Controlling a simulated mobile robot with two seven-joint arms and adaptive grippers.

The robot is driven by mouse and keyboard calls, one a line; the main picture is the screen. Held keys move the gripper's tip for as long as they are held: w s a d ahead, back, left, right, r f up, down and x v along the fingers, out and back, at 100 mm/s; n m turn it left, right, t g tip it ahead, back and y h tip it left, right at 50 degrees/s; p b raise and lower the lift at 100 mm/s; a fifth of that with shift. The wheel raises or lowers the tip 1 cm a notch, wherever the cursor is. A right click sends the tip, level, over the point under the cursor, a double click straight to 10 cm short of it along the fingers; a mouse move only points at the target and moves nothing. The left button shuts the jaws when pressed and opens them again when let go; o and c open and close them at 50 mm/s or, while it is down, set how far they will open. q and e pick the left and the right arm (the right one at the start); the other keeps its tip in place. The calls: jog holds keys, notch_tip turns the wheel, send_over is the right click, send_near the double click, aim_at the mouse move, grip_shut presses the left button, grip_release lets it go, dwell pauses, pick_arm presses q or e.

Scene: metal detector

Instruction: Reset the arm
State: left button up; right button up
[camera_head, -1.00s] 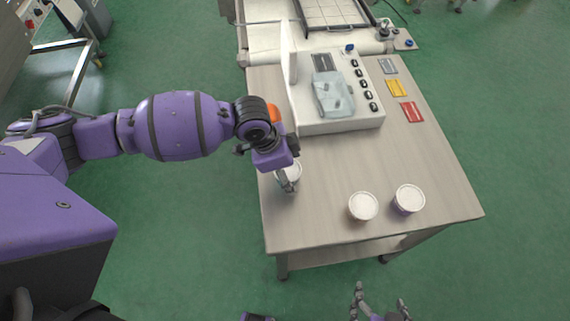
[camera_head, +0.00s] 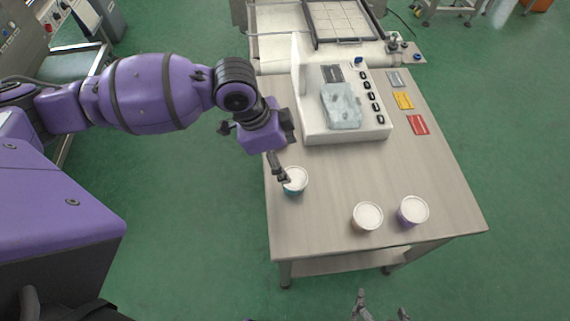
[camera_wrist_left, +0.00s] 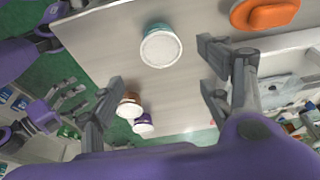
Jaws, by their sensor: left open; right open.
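My left gripper (camera_head: 279,168) hangs at the table's left edge, jaws apart and empty. In the left wrist view its fingers (camera_wrist_left: 155,95) are spread wide. The teal cup with a white top (camera_head: 295,181) stands upright on the table beside one fingertip, which slightly overlaps it in the head view; contact cannot be told. It also shows in the left wrist view (camera_wrist_left: 160,47), outside the jaws. My right gripper (camera_head: 382,308) shows only at the bottom edge of the head view, fingers apart and empty.
A brown cup (camera_head: 367,217) and a purple cup (camera_head: 413,212) stand near the front of the table (camera_head: 335,190). A white machine (camera_head: 345,128) with a bagged item (camera_head: 342,105) stands behind. Grey, yellow (camera_head: 403,100) and red (camera_head: 418,125) cards lie at right.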

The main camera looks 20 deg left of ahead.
pick_arm(q)
jog(key=shift+r, duration=0.2)
jog(key=shift+a, duration=0.1)
jog(key=s+d+f+n, duration=0.1)
jog(key=s+f, duration=0.2)
jog(key=s, duration=0.1)
jog(key=s+d+f+n+h, duration=0.1)
jog(key=s+d+f, duration=0.1)
jog(key=s+f, duration=0.1)
jog(key=s+d+f+n, duration=0.2)
jog(key=s+f, duration=0.1)
jog(key=s, duration=0.3)
jog(key=shift+s+t, duration=0.1)
jog(key=shift+t, duration=0.3)
jog(key=s+a+f+n+g+y, duration=0.1)
jog(key=s+a+f+n+y, duration=0.15)
jog(key=s+a+n, duration=0.45)
jog(key=s+a+f+n+g+y, duration=0.1)
jog(key=s+a+n+y, duration=0.15)
jog(key=s+a, duration=0.85)
jog(key=w+d+f+t+h+p, duration=0.1)
jog(key=w+d+f+t+p, duration=0.1)
jog(key=w+d+f+t, duration=0.3)
jog(key=shift+w+d+f+t, duration=0.35)
jog(key=shift+w+f+t, duration=1.2)
jog(key=shift+w, duration=0.45)
